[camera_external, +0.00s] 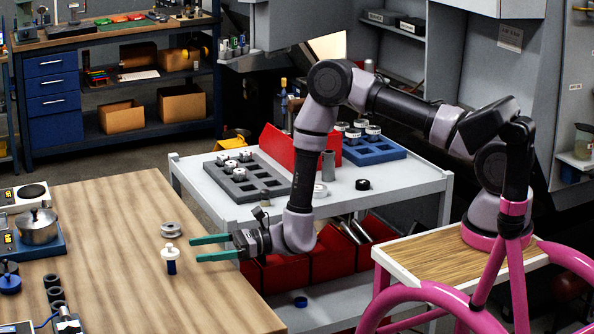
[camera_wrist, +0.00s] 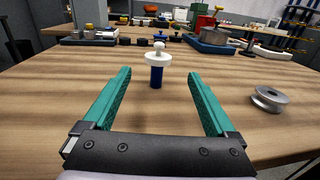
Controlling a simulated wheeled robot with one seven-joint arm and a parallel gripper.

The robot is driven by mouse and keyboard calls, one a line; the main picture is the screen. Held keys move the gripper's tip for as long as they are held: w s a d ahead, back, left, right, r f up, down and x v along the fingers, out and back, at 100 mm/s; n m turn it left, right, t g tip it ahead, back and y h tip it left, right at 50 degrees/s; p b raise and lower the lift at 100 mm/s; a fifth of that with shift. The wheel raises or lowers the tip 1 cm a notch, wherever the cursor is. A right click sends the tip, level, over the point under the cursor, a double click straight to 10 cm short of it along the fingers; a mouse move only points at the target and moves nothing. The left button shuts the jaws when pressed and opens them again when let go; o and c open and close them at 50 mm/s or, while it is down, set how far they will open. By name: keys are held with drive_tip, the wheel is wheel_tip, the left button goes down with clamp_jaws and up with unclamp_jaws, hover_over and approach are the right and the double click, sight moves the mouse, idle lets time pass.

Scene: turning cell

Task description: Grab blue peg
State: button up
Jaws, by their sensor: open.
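The blue peg (camera_external: 171,267) stands upright on the wooden table (camera_external: 120,225), with a white flanged cap and a knob on top. In the wrist view the blue peg (camera_wrist: 156,76) stands ahead of my fingertips, roughly midway between them. My gripper (camera_external: 192,249) reaches in level from the right over the table edge. Its two green fingers are open and empty, and the peg stands just beyond their tips. My gripper also shows in the wrist view (camera_wrist: 158,75), with the fingers apart on either side.
A grey spool (camera_external: 173,230) lies on the table near the peg; it also shows right of my fingers in the wrist view (camera_wrist: 268,98). A pot (camera_external: 38,228) and dark rings (camera_external: 55,292) are at the table's left. A grey cart (camera_external: 400,187) with trays stands behind.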

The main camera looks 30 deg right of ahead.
sight(171, 252)
drive_tip(key=a, duration=0.5)
drive_tip(key=w+a, duration=0.1)
drive_tip(key=a, duration=0.2)
drive_tip(key=shift+a, duration=0.15)
clamp_jaws()
